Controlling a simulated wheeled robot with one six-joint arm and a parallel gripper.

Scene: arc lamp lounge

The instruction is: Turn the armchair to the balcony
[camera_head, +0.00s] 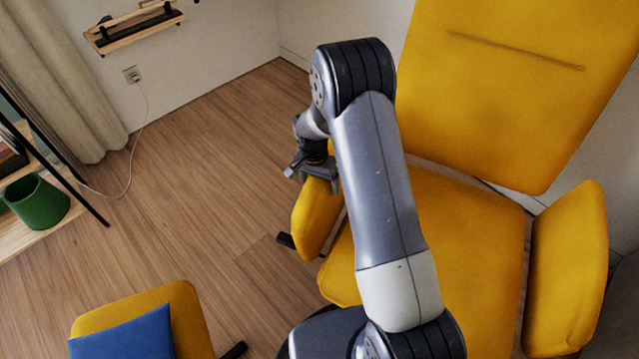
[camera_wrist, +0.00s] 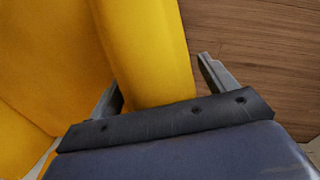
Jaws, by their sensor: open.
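The yellow armchair (camera_head: 465,240) stands at the right in the head view, its tall back toward the wall and its seat facing the lower part of the picture. My arm passes in front of its seat. My gripper (camera_head: 313,172) is at the chair's left armrest (camera_head: 313,222), near the armrest's upper end. In the wrist view the open fingers (camera_wrist: 160,88) stand on either side of the yellow armrest (camera_wrist: 148,50), with floor showing beside the right finger. I cannot tell whether either finger touches the armrest. The balcony is not recognisable in these views.
A yellow footstool (camera_head: 185,305) with a blue cushion (camera_head: 125,333) stands at the lower left. A shelf with a green pot (camera_head: 38,202) and a beige curtain (camera_head: 75,85) are at the left. A thin cable (camera_head: 130,165) runs from the wall socket.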

